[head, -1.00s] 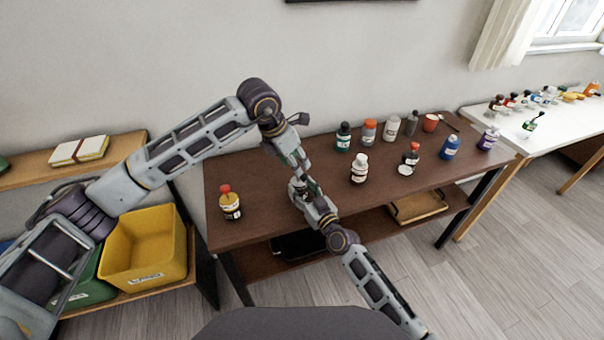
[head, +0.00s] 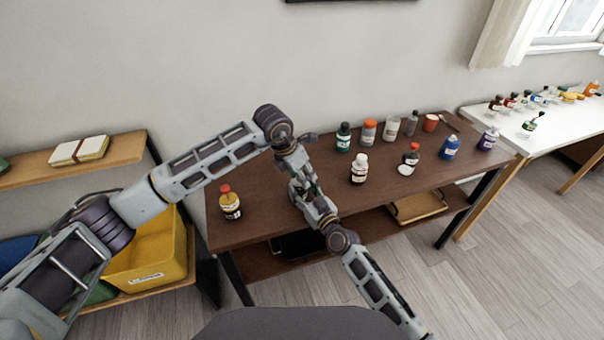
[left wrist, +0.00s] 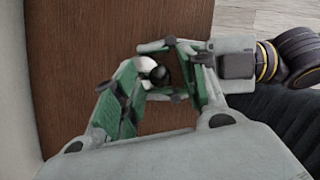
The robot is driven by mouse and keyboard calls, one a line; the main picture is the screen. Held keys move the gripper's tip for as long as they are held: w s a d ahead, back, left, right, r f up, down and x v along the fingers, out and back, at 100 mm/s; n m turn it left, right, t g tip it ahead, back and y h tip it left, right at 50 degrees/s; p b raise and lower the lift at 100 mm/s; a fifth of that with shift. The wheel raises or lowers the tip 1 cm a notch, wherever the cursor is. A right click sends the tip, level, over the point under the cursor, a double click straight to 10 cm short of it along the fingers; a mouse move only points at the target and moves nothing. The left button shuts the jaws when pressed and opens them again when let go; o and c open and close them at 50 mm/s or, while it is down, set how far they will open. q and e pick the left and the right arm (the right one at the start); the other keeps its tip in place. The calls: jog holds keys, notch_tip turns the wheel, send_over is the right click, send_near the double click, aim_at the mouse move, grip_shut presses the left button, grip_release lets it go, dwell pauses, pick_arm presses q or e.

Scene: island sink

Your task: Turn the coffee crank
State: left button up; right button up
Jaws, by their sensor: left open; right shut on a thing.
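A small rounded black-and-white thing (left wrist: 157,71) shows between the fingers in the left wrist view; I cannot tell whether it is the coffee grinder or its crank. My right gripper (head: 302,190) comes in from the lower right and is shut on this thing above the brown table. My left gripper (head: 299,168) points down from the upper left, close to the right one. Its green fingers are open on both sides of the thing in the left wrist view. Whether they touch it I cannot tell. In the head view the thing is hidden by the grippers.
A yellow bin (head: 158,258) is at lower left.

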pick_arm(q)
grip_shut()
jog(key=shift+a+m, duration=0.15)
jog(key=shift+m, duration=0.15)
jog(key=shift+a+m+g+h, duration=0.15)
jog(key=shift+a+m+g, duration=0.15)
jog(key=shift+m, duration=0.5)
jog(key=shift+a+m+g+h, duration=0.2)
jog(key=shift+m+g, duration=0.1)
jog(key=shift+m, duration=0.5)
jog(key=shift+a+m+g+h, duration=0.2)
jog(key=shift+m+g, duration=0.1)
jog(key=shift+m, duration=0.5)
jog(key=shift+r, duration=0.1)
jog(key=shift+w, duration=0.1)
grip_release()
